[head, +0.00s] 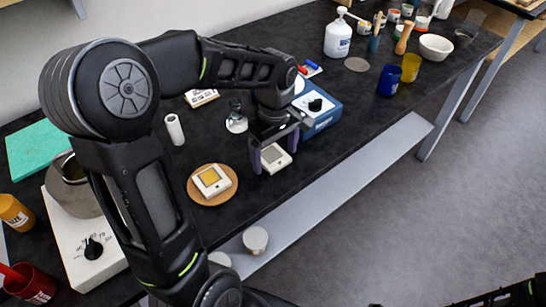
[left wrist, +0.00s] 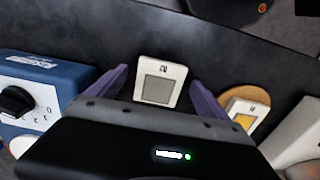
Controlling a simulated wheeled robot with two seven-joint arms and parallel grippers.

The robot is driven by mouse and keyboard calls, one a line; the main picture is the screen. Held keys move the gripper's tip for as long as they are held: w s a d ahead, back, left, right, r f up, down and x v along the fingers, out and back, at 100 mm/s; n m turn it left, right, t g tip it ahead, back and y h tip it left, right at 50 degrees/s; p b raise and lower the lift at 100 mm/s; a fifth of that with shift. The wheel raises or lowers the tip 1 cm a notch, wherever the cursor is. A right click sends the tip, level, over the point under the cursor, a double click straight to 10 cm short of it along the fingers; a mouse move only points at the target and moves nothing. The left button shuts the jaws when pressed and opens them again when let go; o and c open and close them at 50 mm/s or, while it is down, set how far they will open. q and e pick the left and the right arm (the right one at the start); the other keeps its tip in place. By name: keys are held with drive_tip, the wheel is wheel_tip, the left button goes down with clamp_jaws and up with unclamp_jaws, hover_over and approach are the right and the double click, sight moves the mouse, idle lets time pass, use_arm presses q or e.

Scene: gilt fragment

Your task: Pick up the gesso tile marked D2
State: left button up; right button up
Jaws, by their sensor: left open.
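A white tile with a grey square (head: 275,154) lies on the black table. In the left wrist view this grey-square tile (left wrist: 159,82) bears a small dark mark at one edge, too small to read surely as D2. My left gripper (head: 274,150) is open above it, pointing down. In the left wrist view the purple fingers of my left gripper (left wrist: 159,76) stand on either side of the tile, with nothing gripped. A second tile with a yellow square (head: 211,181) lies on a round wooden board (head: 228,194); its mark cannot be read. My right gripper is not in view.
A blue-and-white device with a black knob (head: 325,118) stands close to my left gripper. A white device with a dial (head: 88,246) and a grey pot stand at the left. Bottles, cups and a bowl (head: 436,47) fill the far end.

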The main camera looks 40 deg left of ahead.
use_arm(q)
drive_tip(key=shift+c, duration=0.4)
drive_tip(key=c, duration=1.5)
